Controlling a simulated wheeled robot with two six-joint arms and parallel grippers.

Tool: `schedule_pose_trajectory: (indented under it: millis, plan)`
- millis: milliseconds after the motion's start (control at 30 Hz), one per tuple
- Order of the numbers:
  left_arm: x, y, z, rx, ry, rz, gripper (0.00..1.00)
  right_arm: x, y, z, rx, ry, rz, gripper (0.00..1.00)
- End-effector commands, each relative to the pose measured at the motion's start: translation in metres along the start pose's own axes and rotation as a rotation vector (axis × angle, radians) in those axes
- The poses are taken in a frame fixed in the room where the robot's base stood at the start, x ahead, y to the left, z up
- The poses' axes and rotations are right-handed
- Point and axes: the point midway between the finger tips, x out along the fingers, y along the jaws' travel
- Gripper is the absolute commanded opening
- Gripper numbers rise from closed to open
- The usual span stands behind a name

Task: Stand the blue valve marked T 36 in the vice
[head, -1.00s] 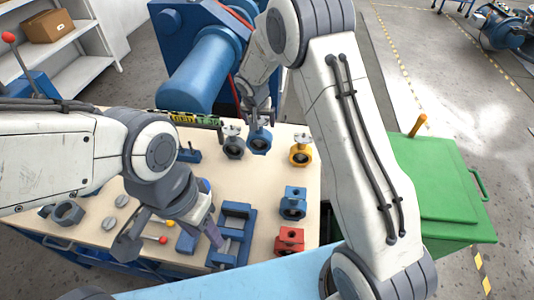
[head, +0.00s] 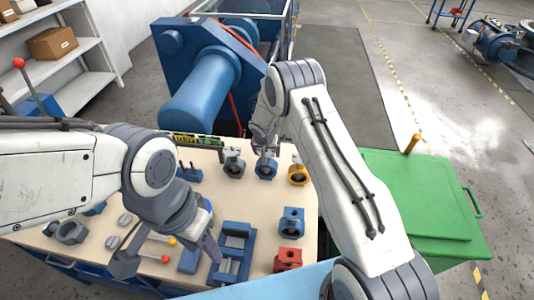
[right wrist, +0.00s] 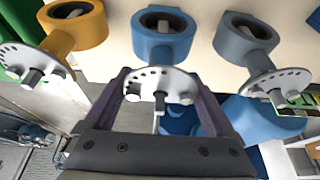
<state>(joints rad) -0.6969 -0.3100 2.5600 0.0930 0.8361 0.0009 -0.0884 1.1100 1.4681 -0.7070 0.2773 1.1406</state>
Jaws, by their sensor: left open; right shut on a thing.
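A blue valve (head: 265,170) with a grey notched top plate is in the back row on the bench, between a grey valve (head: 234,165) and a yellow valve (head: 298,173). My right gripper (head: 265,150) is shut on its top. In the right wrist view the blue valve (right wrist: 163,42) has its notched plate and stem between the fingers. I cannot read a T 36 mark, nor tell whether it is clear of the bench. The blue vice (head: 235,243) is at the front. My left gripper (head: 168,255) is open, left of the vice, above the bench.
Another blue valve (head: 291,222) and a red valve (head: 288,259) stand right of the vice. Small tools and grey parts (head: 70,231) lie at left. The bench middle is clear.

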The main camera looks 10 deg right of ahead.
Motion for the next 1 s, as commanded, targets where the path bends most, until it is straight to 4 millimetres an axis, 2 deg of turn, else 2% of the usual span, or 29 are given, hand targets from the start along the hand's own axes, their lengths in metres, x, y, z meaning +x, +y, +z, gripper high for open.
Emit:
schedule_pose_trajectory:
  millis: [167, 600, 633, 667, 1000]
  plan:
    - [-0.004, 0.0, 0.0, 0.001, 0.0, 0.0, 0.5, 0.01, -0.001, 0.002, 0.0, 0.006, -0.003, 0.0]
    - [0.003, 0.0, 0.0, 0.0, 0.0, 0.0, 0.5, 0.014, -0.001, 0.004, 0.001, 0.006, -0.003, 0.0]
    - [0.002, 0.0, 0.0, 0.0, 0.0, 0.0, 0.5, 0.015, 0.0, 0.006, 0.0, 0.001, -0.001, 0.97]
    - [0.001, 0.0, 0.0, 0.0, 0.0, 0.0, 0.5, 0.014, 0.0, 0.006, 0.0, 0.001, -0.001, 1.0]
    - [-0.005, 0.0, 0.0, 0.0, 0.0, 0.0, 0.5, 0.01, 0.0, 0.004, 0.0, 0.001, 0.0, 1.0]
